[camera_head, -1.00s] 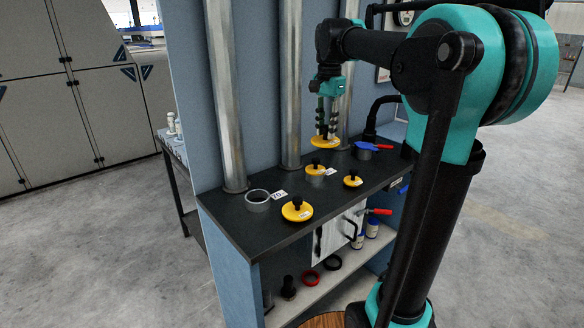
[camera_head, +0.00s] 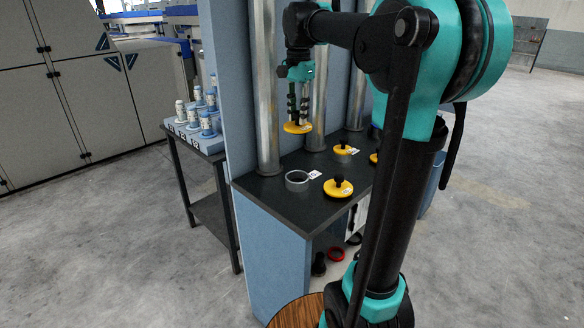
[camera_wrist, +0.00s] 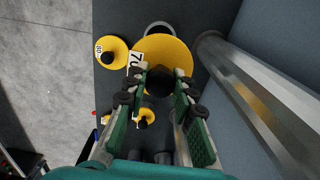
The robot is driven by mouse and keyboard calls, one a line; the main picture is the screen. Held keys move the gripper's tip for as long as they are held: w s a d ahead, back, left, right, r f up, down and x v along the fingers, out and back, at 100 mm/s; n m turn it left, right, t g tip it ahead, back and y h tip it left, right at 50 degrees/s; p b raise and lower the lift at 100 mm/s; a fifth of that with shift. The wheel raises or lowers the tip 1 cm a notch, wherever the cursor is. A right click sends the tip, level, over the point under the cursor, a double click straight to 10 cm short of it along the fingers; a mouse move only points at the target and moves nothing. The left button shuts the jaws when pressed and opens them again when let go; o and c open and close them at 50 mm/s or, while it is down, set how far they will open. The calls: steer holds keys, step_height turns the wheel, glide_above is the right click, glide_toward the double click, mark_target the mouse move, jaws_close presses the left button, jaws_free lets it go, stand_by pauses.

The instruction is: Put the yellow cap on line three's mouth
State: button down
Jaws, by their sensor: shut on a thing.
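My gripper (camera_head: 299,124) is shut on the knob of a yellow cap (camera_head: 297,128), held flat above the dark counter (camera_head: 280,207). In the wrist view the held cap (camera_wrist: 170,48) fills the upper middle and partly hides an open grey ring mouth (camera_wrist: 158,27). In the head view this mouth (camera_head: 297,177) stands uncovered at the counter's left end, below the held cap and apart from it. A white number tag (camera_head: 315,174) is beside it; I cannot read it surely.
Another yellow cap (camera_head: 338,190) lies right of the open mouth. A further yellow cap (camera_head: 342,149) is farther back, with one more (camera_head: 374,158) partly behind my arm. Metal pipes (camera_head: 267,110) rise behind the counter. A side table (camera_head: 197,140) with bobbins stands left.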

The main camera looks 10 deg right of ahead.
mark_target(298, 125)
step_height(298, 125, down, 16)
steer(key=shift+f, duration=0.1)
stand_by(0.4)
steer(key=shift+f, duration=0.55)
steer(key=c, duration=1.3)
jaws_free()
steer(key=shift+o, duration=0.2)
step_height(298, 125, up, 13)
steer(key=shift+r, duration=0.15)
